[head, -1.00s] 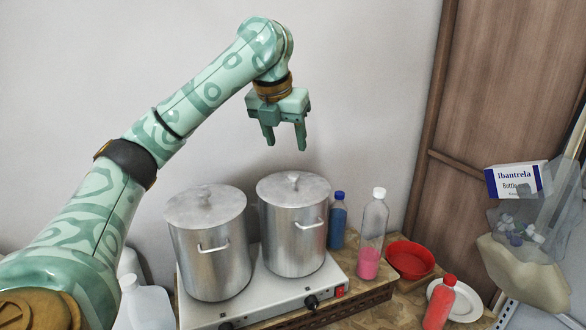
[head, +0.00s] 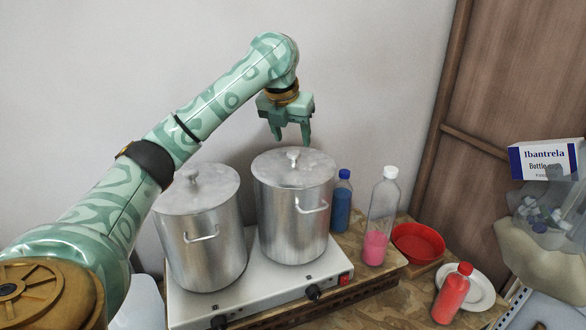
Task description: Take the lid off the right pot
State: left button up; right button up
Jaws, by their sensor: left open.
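The right pot (head: 288,225) is a tall silver pot standing on a white hot plate (head: 262,298). Its lid (head: 275,168) is on it, with a small knob (head: 293,155) at the centre. The left pot (head: 203,245) stands beside it, also with its lid (head: 198,190) on. My left gripper (head: 292,140) is open and empty, fingers pointing down, just above the right lid's knob and seemingly a little behind it. I cannot tell the exact gap. My right gripper is not in view.
A blue bottle (head: 341,205) and a clear bottle with pink liquid (head: 380,220) stand right of the right pot. Further right are a red bowl (head: 418,242), a white plate (head: 480,291), a red bottle (head: 452,295) and a labelled box (head: 545,160). The wall rises close behind.

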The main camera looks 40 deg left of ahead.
aim_at(293, 152)
pick_arm(q)
jog(key=x, duration=0.1)
jog(key=b+x, duration=0.1)
jog(key=x, duration=0.1)
jog(key=shift+s+f, duration=0.3)
jog(key=shift+f, duration=0.1)
jog(key=shift+w+d+f, duration=0.1)
jog(key=shift+w+f, duration=0.15)
jog(key=shift+f, duration=0.05)
jog(key=shift+w+a+f, duration=0.15)
jog(key=shift+w+a, duration=0.05)
jog(key=shift+a, duration=0.05)
jog(key=shift+s, duration=0.15)
jog(key=c, duration=0.5)
grip_shut()
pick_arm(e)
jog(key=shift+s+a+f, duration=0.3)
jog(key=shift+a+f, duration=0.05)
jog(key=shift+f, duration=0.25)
